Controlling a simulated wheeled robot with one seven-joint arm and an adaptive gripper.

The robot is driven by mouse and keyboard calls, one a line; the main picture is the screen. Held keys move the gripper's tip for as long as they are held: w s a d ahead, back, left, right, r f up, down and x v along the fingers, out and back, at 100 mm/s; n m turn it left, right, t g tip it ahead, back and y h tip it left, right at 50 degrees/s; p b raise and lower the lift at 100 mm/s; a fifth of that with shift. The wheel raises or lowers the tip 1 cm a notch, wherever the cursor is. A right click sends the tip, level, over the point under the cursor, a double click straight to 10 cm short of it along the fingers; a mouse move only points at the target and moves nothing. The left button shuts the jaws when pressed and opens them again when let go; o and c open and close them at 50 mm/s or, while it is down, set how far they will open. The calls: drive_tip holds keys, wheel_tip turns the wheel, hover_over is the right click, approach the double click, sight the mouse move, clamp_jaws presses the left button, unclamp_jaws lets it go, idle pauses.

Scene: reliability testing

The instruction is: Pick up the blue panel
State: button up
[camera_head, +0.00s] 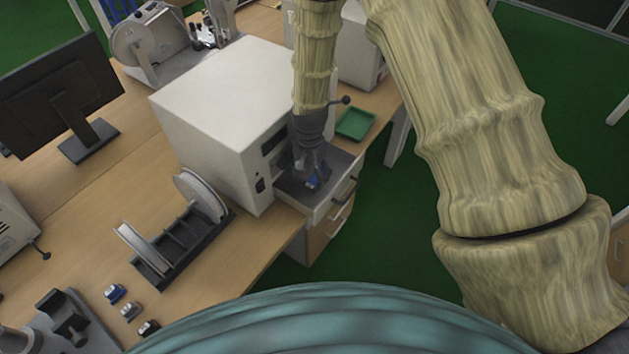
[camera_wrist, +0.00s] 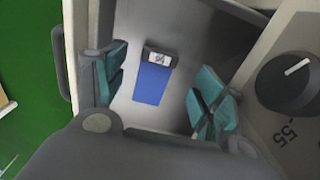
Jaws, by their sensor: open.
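The blue panel (camera_wrist: 152,83) is a flat blue rectangle with a dark and white labelled end. It lies in a grey metal drawer or tray (camera_wrist: 185,30) that stands out from the front of a white box-shaped machine (camera_head: 225,95). My gripper (camera_wrist: 158,92) is open, with its teal-padded fingers on either side of the panel in the wrist view. The fingers look apart from the panel. In the head view my gripper (camera_head: 314,180) points down into the tray, and only a small bit of blue shows there.
A dark knob (camera_wrist: 288,82) sits on the machine's front, right of the fingers. A green tray (camera_head: 355,123) lies on the table behind the drawer. Left are a reel stand (camera_head: 175,240), several small blocks (camera_head: 131,311) and a monitor (camera_head: 62,90). Green floor is open beyond the table edge.

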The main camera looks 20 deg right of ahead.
sight(311, 184)
drive_tip(key=shift+s+f+p, duration=0.1)
drive_tip(key=shift+f+p, duration=0.75)
drive_tip(key=shift+f, duration=1.2)
drive_tip(key=c, duration=1)
